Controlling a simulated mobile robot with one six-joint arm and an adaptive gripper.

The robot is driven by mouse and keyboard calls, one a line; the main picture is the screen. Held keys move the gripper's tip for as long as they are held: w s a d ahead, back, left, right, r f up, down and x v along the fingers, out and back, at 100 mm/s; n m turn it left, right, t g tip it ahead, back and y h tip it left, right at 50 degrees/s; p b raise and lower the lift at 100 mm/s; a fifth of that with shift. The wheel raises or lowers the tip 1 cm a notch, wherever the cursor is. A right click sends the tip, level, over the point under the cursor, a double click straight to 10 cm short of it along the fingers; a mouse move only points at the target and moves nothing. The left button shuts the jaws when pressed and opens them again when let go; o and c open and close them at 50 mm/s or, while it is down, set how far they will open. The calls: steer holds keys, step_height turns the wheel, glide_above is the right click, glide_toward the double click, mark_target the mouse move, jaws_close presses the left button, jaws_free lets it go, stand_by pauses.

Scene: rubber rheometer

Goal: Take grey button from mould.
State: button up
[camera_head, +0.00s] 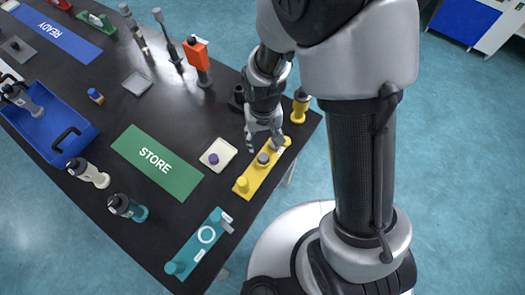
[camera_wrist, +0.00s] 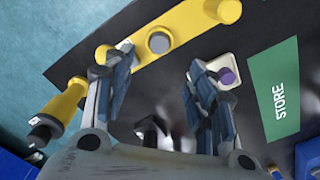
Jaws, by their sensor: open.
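The yellow mould (camera_head: 252,176) is a long bar near the right edge of the black table, and it crosses the top of the wrist view (camera_wrist: 189,28). The grey button (camera_head: 263,158) is a round disc on the middle of the bar. It shows clearly in the wrist view (camera_wrist: 159,42). A yellow knob (camera_head: 242,184) stands at the bar's near end. My gripper (camera_head: 265,142) is open and empty, by the far end of the mould. In the wrist view its fingers (camera_wrist: 160,60) are spread wide, with the button beyond and between their tips.
A white tile with a purple button (camera_head: 213,158) lies left of the mould. A green STORE mat (camera_head: 157,162) is further left. A teal mould (camera_head: 195,246) lies nearer. A yellow bottle-like tool (camera_head: 300,105) stands behind my gripper; an orange-topped tool (camera_head: 197,60) stands farther back.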

steer(key=b, duration=0.2)
glide_above(263, 157)
step_height(263, 157, down, 7)
steer(key=shift+r, duration=0.15)
step_height(263, 157, down, 5)
steer(key=shift+f+b, duration=0.15)
steer(key=shift+b, duration=0.5)
steer(key=shift+c, duration=0.3)
steer(key=c, duration=1)
